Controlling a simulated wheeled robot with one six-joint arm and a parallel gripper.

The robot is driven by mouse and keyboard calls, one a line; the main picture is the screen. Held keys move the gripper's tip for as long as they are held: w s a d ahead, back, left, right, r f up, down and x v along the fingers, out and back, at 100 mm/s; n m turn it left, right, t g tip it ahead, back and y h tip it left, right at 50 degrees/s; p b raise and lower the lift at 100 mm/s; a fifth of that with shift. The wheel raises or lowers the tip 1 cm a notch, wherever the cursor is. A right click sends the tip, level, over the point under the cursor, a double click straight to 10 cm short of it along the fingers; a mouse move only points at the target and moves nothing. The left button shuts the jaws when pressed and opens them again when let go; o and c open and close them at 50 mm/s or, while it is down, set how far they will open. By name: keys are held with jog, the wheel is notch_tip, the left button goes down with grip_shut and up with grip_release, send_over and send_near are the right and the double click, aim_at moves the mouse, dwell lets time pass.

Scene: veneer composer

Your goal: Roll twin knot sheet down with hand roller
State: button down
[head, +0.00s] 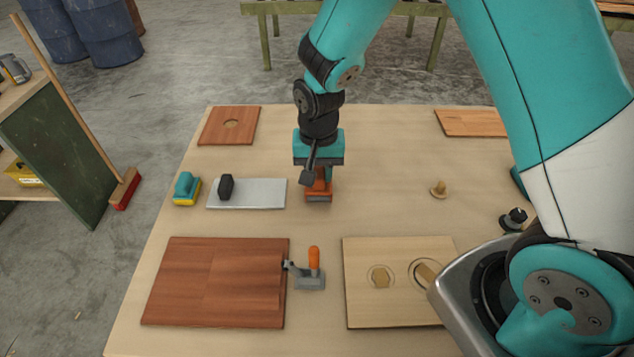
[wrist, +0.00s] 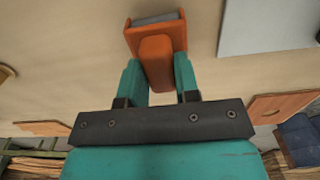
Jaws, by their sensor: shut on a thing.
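The twin knot sheet (head: 360,310) is a pale wood panel with two oval knot patches, lying flat at the near middle right of the bench in the head view. My gripper (head: 318,180) is shut on an orange tool (head: 318,194), which looks like the hand roller. It is beyond the sheet and to its left. In the wrist view my gripper (wrist: 158,76) pinches the orange handle of the hand roller (wrist: 156,62), with a grey part in its orange frame. My arm covers the sheet's right edge. I cannot tell whether the roller touches the bench.
A red-brown panel (head: 210,285) lies near left, with an orange-handled clamp (head: 312,278) at its right edge. A grey plate (head: 262,193) with a black block (head: 226,187) and a teal-yellow tool (head: 186,188) stand left.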

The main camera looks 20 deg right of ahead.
jog(key=shift+r+p, duration=2.45)
jog(key=shift+r, duration=0.5)
jog(key=c, duration=1.7)
grip_release()
jog(key=shift+c, duration=0.6)
jog(key=shift+s, duration=0.1)
